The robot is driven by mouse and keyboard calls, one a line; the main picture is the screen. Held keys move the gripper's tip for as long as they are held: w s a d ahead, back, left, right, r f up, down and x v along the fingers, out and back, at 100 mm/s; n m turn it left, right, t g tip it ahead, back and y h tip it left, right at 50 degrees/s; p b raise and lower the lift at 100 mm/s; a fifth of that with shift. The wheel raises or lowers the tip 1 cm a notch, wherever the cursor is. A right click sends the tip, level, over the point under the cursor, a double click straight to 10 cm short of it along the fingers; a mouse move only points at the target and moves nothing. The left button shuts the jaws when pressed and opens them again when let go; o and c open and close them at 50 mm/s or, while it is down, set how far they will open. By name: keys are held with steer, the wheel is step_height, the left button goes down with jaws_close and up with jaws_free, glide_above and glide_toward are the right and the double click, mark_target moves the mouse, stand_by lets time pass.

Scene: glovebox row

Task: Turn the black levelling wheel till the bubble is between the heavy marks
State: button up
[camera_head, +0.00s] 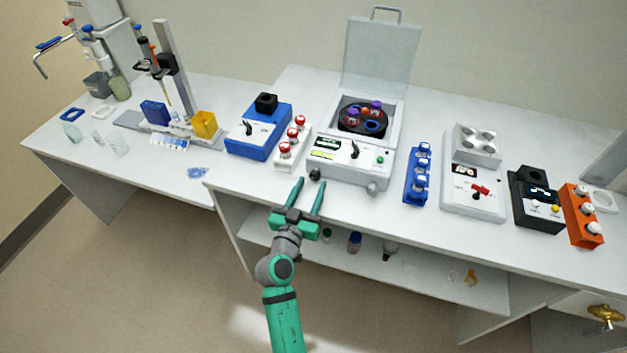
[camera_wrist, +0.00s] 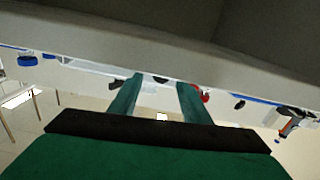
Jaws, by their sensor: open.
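The black levelling wheel (camera_head: 315,174) is a small dark knob at the front left foot of the grey centrifuge (camera_head: 345,165). A yellow-green strip (camera_head: 323,155) on the centrifuge's front panel looks like the level vial; its bubble and marks are too small to make out. My gripper (camera_head: 310,182) is open and empty, its two green fingers pointing at the bench edge just in front of the wheel. I cannot tell whether the fingertips touch it. In the wrist view the open fingers (camera_wrist: 166,82) reach towards small dark shapes that I cannot identify.
The centrifuge lid stands open, with coloured tubes in its rotor (camera_head: 362,121). A rack with red-capped bottles (camera_head: 291,145) stands left of the wheel, a grey foot (camera_head: 373,188) to its right. A blue rack (camera_head: 418,176) stands further right. A shelf (camera_head: 400,273) lies below the bench.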

mark_target(314, 177)
steer(key=shift+x, duration=1.55)
steer(key=shift+w+a, duration=0.1)
steer(key=shift+a, duration=0.05)
steer(key=c, duration=1)
steer(key=shift+n, duration=1.6)
steer(key=shift+c, duration=0.2)
steer(key=o, duration=1)
steer(key=shift+o, duration=0.2)
